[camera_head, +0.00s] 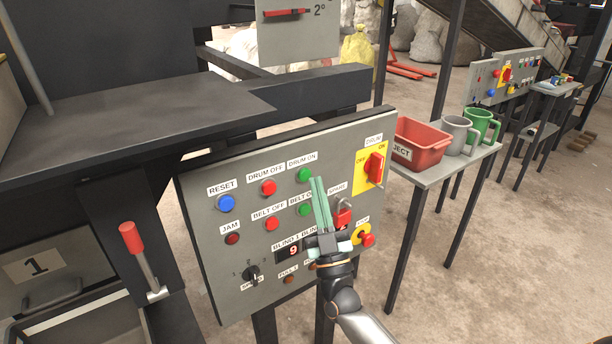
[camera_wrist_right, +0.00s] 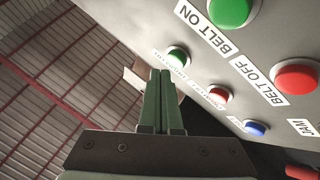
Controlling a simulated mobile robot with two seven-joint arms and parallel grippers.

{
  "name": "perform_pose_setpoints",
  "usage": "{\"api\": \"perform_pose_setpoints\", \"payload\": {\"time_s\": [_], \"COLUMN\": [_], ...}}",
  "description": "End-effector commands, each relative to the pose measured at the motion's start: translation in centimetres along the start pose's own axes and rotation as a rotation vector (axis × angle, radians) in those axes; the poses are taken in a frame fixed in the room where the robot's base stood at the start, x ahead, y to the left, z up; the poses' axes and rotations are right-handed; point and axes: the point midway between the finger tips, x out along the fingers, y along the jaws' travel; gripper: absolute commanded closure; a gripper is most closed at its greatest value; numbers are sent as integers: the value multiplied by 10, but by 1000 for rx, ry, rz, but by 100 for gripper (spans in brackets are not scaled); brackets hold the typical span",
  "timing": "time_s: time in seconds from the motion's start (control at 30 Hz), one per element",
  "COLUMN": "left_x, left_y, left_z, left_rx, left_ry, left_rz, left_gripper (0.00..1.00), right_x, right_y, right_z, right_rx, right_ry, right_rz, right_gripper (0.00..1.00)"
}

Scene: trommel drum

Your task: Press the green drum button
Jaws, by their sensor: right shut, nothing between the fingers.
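The green drum button (camera_head: 304,174), labelled DRUM ON, is at the top middle of the grey control panel (camera_head: 212,268). It also shows in the right wrist view (camera_wrist_right: 178,55), just beyond and right of the fingertips. My right gripper (camera_head: 317,182) has its green fingers shut with nothing between them. In the head view the fingertips appear just right of and slightly below the button; I cannot tell whether they touch the panel. The fingers also show in the right wrist view (camera_wrist_right: 160,74). My left gripper is not in view.
A red DRUM OFF button (camera_head: 268,188) is left of the green one. A green BELT ON button (camera_head: 304,210) is below, partly beside the fingers. A red rotary switch (camera_head: 374,167) is to the right. A table with a red bin (camera_head: 421,143) and mugs stands beyond.

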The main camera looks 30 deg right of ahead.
Motion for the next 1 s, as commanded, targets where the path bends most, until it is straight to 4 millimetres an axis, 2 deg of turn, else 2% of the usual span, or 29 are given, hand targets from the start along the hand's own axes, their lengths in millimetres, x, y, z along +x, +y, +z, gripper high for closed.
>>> {"api": "perform_pose_setpoints", "payload": {"time_s": [1.0], "left_x": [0], "left_y": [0], "left_z": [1], "left_rx": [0], "left_ry": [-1], "left_rz": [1], "left_gripper": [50], "right_x": [5], "right_y": [-4], "right_z": [4], "right_rx": [0], "right_ry": [0], "right_rz": [0], "right_gripper": [100]}}
